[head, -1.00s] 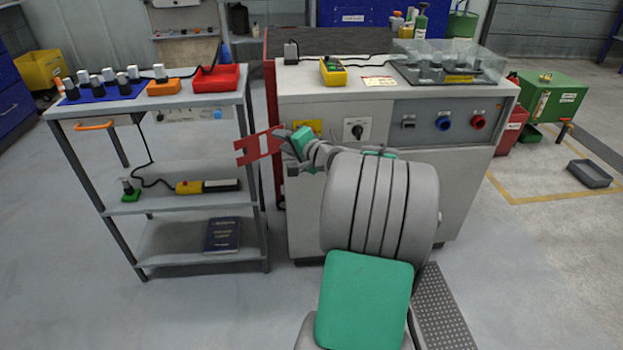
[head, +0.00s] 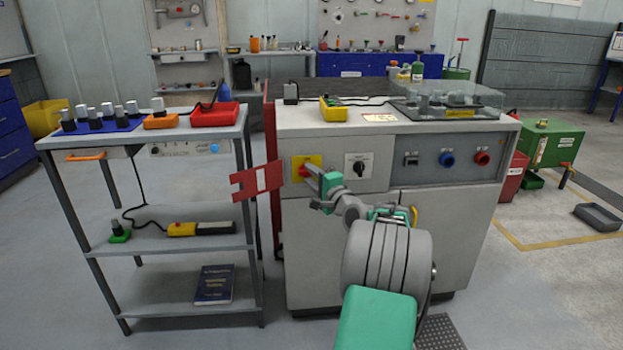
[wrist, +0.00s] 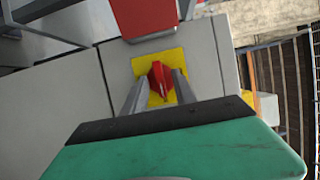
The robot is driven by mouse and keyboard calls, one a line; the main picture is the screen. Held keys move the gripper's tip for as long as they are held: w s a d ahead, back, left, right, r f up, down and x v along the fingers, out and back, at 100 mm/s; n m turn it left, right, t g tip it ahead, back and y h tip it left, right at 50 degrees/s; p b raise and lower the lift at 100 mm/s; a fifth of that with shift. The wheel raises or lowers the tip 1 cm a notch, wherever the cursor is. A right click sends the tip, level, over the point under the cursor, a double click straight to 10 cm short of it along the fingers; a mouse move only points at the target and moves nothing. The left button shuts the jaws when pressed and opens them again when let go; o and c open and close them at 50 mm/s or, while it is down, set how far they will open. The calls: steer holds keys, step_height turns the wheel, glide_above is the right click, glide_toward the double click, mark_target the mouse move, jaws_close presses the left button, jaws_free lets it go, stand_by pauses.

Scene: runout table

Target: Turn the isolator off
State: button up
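The isolator is a red rotary handle (head: 304,170) on a yellow plate (head: 314,160), on the left of the grey cabinet's front. In the wrist view the red handle (wrist: 161,80) stands between my two fingers, its long side running roughly up and down the picture. The yellow plate (wrist: 174,60) shows behind it. My gripper (head: 311,174) is at the plate in the head view and hides part of it. In the wrist view my gripper (wrist: 160,84) is open, with fingers on either side of the handle; the right finger looks close, but contact cannot be told.
A red plate with cut-outs (head: 257,181) sticks out left of the isolator; its red face (wrist: 143,16) shows above the handle in the wrist view. A black selector switch (head: 358,168) sits to the right. A shelf trolley (head: 150,143) stands left of the cabinet (head: 335,245).

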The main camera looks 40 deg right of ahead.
steer(key=shift+c, duration=0.3)
jaws_close()
steer(key=shift+r+n, duration=0.1)
steer(key=shift+n, duration=0.2)
steer(key=n+g+p, duration=0.1)
steer(key=n+p, duration=0.1)
steer(key=n, duration=0.1)
steer(key=n+g+p, duration=0.1)
steer(key=n, duration=0.1)
steer(key=shift+a+r+g, duration=0.1)
steer(key=shift+r+g, duration=0.2)
steer(key=n+g+h, duration=0.1)
steer(key=n, duration=0.1)
steer(key=n+g, duration=0.1)
steer(key=n, duration=0.1)
steer(key=shift+w+a+h, duration=0.15)
steer(key=shift+w+h, duration=0.05)
steer(key=shift+h, duration=0.2)
steer(key=n+g+h, duration=0.1)
steer(key=n, duration=0.1)
steer(key=n+h+b, duration=0.1)
steer(key=shift+a+n+g, duration=0.15)
steer(key=shift+n+g, duration=0.25)
